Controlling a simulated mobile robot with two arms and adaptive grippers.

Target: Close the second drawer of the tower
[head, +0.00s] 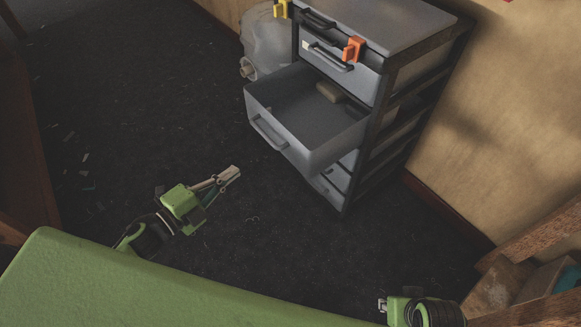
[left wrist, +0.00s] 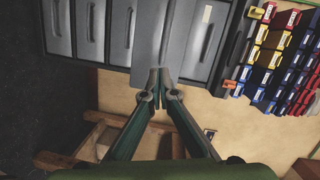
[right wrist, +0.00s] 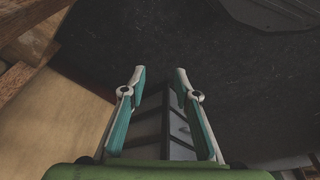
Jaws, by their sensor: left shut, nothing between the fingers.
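The grey drawer tower (head: 400,28) stands against the wall in the head view. One drawer (head: 318,150) is pulled far out, below the closed drawer that carries an orange clip. A small tan block (head: 331,92) lies inside it at the back. Its front handle (head: 268,132) faces my left gripper. My left gripper (head: 236,173) is shut and empty, apart from the drawer, in front and lower in the picture. It also shows shut in the left wrist view (left wrist: 160,78), with drawer fronts beyond.
A pale translucent bag or container (head: 265,42) stands left of the tower. A yellow clip (head: 281,8) and orange clip (head: 353,49) are at the upper drawers. Wooden furniture (head: 530,240) is at the right. Dark floor (head: 130,110) is mostly clear, with small scraps.

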